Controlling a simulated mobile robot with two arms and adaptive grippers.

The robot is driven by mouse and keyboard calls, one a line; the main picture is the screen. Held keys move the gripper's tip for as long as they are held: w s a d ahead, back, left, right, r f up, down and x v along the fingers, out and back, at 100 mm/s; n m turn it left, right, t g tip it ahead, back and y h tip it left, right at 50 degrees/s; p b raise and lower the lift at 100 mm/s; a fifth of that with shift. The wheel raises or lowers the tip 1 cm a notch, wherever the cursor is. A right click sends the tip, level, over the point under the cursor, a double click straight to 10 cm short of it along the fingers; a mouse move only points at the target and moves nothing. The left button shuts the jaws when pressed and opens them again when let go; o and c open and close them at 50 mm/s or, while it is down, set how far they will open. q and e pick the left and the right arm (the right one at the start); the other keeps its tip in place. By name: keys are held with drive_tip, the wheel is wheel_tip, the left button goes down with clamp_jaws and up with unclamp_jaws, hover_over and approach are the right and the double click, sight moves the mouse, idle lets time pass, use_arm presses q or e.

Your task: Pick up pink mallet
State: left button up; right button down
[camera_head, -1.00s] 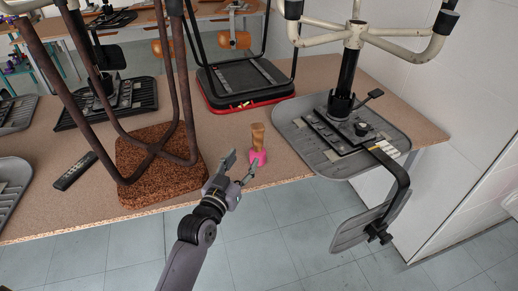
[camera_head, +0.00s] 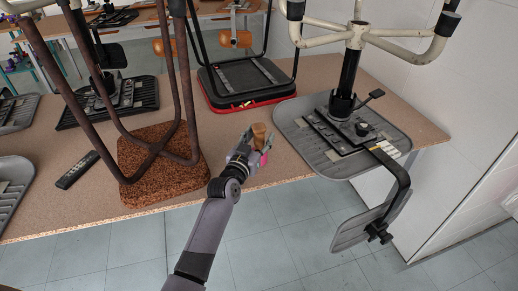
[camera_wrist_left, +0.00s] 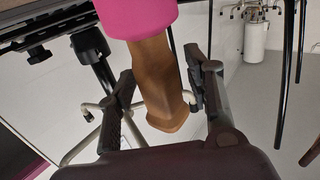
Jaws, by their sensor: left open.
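The pink mallet has a brown wooden handle (camera_head: 259,135) and a pink head (camera_head: 264,158). My left gripper (camera_head: 249,151) is open around the mallet. In the left wrist view the brown handle (camera_wrist_left: 160,85) lies between the two fingers of my gripper (camera_wrist_left: 165,90), with a visible gap on each side. The pink head (camera_wrist_left: 135,15) shows at the top of that view. My right gripper is not in view.
An upturned stool with rusty legs and a cork-like seat (camera_head: 160,160) stands close to the left on the table (camera_head: 235,125). A grey chair shell (camera_head: 290,125) with a black mechanism lies to the right. A black remote (camera_head: 77,170) lies at the left.

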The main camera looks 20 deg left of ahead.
use_arm(q)
clamp_jaws()
idle(0.6)
drive_tip(key=shift+r, duration=0.1)
idle(0.3)
